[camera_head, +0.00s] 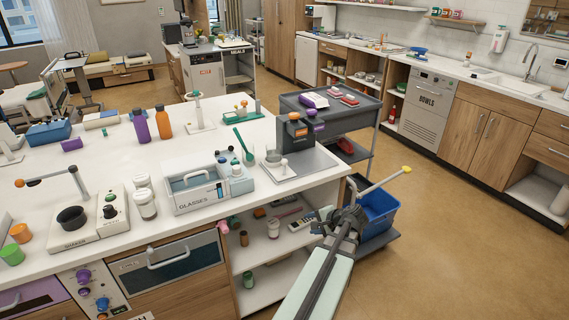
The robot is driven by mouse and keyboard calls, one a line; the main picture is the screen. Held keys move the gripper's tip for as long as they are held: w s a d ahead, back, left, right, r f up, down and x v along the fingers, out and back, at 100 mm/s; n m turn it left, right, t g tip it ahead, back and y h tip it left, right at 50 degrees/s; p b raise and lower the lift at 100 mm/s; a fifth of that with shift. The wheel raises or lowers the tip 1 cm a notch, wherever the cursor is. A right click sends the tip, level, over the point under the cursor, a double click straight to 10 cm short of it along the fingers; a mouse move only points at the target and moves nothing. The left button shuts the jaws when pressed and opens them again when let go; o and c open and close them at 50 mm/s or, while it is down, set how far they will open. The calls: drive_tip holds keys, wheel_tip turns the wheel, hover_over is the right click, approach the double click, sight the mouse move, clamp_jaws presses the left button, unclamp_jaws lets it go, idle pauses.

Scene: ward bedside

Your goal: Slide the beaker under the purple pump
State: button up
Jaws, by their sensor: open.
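A dark dispenser (295,136) stands on the counter with an orange part on its front. The purple pump (318,127) is at its right side. A small pale vessel (284,163), which looks like the beaker, stands upright on the grey plate (308,165) in front of the dispenser. It is left of and nearer than the purple pump, not beneath it. My gripper (343,216) is off the counter's right front corner, apart from the vessel. It is open and seems empty; its fingertips are hard to make out.
A clear-walled GLASSES box (205,192) stands left of the plate, with a green spoon-like tool (243,146) behind it. A grey trolley (340,104) stands behind the dispenser. The floor at right is open.

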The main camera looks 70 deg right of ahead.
drive_tip(key=w+d+r+m+t+h, duration=0.2)
drive_tip(key=w+d+r+m+t, duration=0.15)
drive_tip(key=r, duration=0.35)
drive_tip(key=m+t+h, duration=0.3)
drive_tip(key=m, duration=0.5)
approach(287, 163)
drive_tip(key=v, duration=0.3)
drive_tip(key=w+m, duration=0.1)
drive_tip(key=m, duration=0.3)
drive_tip(key=shift+n, duration=0.25)
drive_tip(key=x, duration=1.3)
drive_tip(key=shift+w+d, duration=0.1)
drive_tip(key=shift+d, duration=0.25)
clamp_jaws()
